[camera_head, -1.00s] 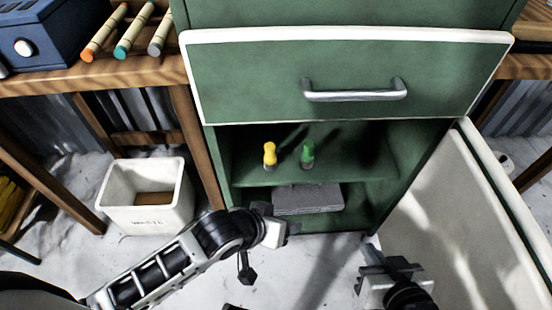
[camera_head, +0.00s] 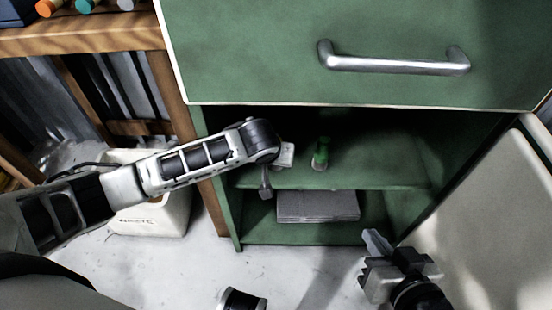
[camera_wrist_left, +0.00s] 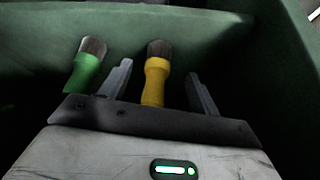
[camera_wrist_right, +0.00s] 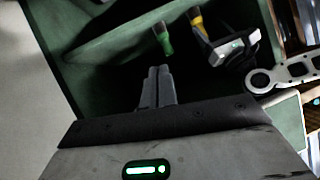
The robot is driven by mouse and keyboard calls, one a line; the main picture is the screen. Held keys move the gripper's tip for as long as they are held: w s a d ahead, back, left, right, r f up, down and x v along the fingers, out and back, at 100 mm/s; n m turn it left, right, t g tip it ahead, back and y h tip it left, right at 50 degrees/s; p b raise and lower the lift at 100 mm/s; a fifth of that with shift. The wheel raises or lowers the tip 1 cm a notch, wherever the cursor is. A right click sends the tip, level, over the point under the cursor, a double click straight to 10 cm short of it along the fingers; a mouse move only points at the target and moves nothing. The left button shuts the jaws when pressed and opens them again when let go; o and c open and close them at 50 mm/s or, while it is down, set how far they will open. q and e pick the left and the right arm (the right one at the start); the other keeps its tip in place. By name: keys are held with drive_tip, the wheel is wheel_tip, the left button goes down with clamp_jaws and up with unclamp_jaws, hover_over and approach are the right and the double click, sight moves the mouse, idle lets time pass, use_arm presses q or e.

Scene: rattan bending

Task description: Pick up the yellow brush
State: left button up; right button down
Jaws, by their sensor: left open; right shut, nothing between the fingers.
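In the head view my left gripper (camera_head: 286,155) hides the brush. In the right wrist view the yellow handle (camera_wrist_right: 197,20) shows beside my left gripper (camera_wrist_right: 235,47). My right gripper (camera_head: 375,241) is shut and empty, low in front of the cabinet. It also shows shut in the right wrist view (camera_wrist_right: 159,74).
A green brush (camera_head: 321,153) stands close to the right of my left gripper. A grey stack (camera_head: 318,206) lies on the lower level. The drawer (camera_head: 250,80) overhangs the shelf. The open white-faced door (camera_head: 480,220) is at the right. A waste bin (camera_head: 160,218) is at the left.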

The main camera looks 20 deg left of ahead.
use_arm(q)
drive_tip(key=w+b, duration=0.1)
drive_tip(key=w, duration=0.2)
drive_tip(key=shift+w+a, duration=0.1)
drive_tip(key=shift+w, duration=0.05)
drive_tip(key=b+x, duration=0.1)
drive_tip(key=x, duration=0.2)
drive_tip(key=c, duration=1.1)
use_arm(e)
drive_tip(key=shift+s+a+r+t+y, duration=0.1)
drive_tip(key=shift+a+r+t+y, duration=0.15)
drive_tip(key=shift+r, duration=0.15)
drive_tip(key=shift+a+r+t+y, duration=0.1)
drive_tip(key=shift+r+t+y, duration=0.05)
drive_tip(key=shift+r+t, duration=0.15)
